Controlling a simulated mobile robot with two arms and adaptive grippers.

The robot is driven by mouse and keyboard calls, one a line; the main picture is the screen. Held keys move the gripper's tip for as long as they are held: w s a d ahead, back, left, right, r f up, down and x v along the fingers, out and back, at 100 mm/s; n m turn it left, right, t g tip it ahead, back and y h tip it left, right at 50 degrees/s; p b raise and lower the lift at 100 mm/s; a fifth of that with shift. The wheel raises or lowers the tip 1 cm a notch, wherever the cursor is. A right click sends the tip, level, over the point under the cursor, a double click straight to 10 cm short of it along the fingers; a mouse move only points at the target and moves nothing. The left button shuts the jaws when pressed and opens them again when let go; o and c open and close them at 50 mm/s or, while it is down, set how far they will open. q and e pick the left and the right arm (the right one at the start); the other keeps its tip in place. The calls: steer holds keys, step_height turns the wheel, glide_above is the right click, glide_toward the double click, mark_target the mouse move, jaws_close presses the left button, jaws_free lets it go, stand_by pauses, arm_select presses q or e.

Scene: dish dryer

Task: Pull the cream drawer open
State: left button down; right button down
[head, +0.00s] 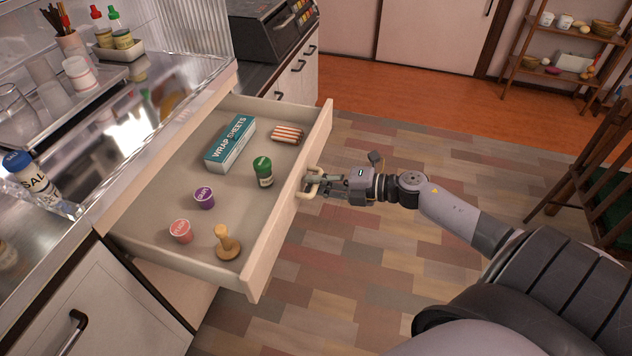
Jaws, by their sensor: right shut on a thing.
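The cream drawer (268,246) is pulled well out from under the metal counter, and its inside shows. Its handle (311,181) is a pale bar on the middle of the front panel. My right gripper (312,183) is at the handle and shut on it, with the arm reaching in from the lower right. In the drawer lie a teal wrap sheets box (231,143), a striped packet (287,134), a green-capped jar (263,172), a purple cup (204,198), a red-lidded cup (181,231) and a wooden stamp-like tool (227,243). My left gripper is not in view.
The metal counter (150,105) holds a salt bottle (33,177), glasses and sauce bottles. A dark appliance (268,27) stands at the back. A wooden shelf (565,70) and a dark chair (600,160) are at the right. The tiled floor (400,270) before the drawer is clear.

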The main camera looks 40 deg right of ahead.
steer(key=c, duration=1.6)
jaws_free()
steer(key=shift+c, duration=0.2)
steer(key=v, duration=1.2)
steer(key=shift+f, duration=0.1)
